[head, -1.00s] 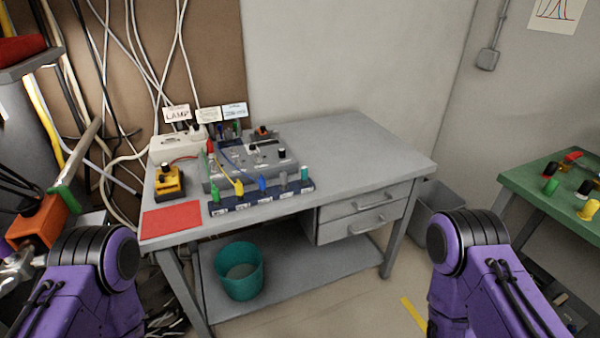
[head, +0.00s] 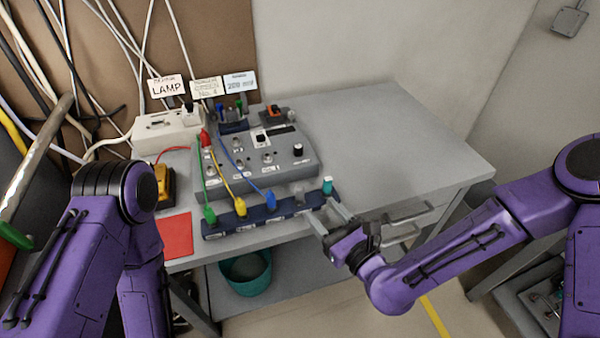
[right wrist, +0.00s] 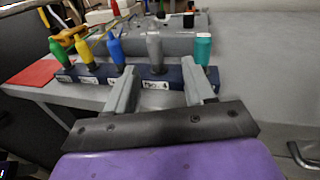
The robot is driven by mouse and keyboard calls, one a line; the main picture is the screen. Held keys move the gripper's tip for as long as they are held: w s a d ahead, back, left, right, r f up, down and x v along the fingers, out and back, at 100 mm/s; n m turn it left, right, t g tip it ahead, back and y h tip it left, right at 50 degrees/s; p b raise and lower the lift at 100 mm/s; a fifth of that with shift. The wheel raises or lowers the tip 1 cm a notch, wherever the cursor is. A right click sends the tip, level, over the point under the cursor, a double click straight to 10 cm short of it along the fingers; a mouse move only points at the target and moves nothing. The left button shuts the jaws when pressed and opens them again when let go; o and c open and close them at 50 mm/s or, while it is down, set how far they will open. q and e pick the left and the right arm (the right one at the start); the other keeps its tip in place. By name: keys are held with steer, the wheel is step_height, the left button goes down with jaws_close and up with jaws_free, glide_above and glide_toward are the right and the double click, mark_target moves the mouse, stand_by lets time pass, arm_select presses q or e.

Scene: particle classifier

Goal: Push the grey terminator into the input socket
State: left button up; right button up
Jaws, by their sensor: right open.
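The grey terminator (right wrist: 154,50) stands upright in the dark blue rack (right wrist: 84,77), between a blue plug (right wrist: 114,50) and a teal one (right wrist: 203,48). My right gripper (right wrist: 157,66) is open, its fingers pointing at the rack on either side of the terminator, without a visible grip on it. In the head view the right gripper (head: 325,208) is at the rack's right end, and the terminator is hard to make out. The grey instrument box (head: 210,182) behind the rack has several round sockets on top; their labels are unreadable, so I cannot tell which is the input. My left gripper is out of view.
Green (head: 209,214), yellow (head: 240,207) and blue (head: 270,200) plugs stand in the rack with cords running to the box. A red mat (head: 176,235) lies front left. The bench top (head: 390,140) is clear on the right. A teal bin (head: 245,275) sits below.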

mark_target(303, 190)
steer(key=shift+w+a+r+m+y+p, duration=0.3)
steer(key=shift+w+a+r+p, duration=0.1)
steer(key=shift+w+a+r, duration=0.55)
steer(key=x, duration=0.2)
steer(key=p+x, duration=0.1)
steer(key=x, duration=0.2)
steer(key=p+x, duration=0.1)
steer(key=x, duration=0.2)
steer(key=shift+a+f, duration=0.1)
steer(key=shift+f, duration=0.2)
jaws_close()
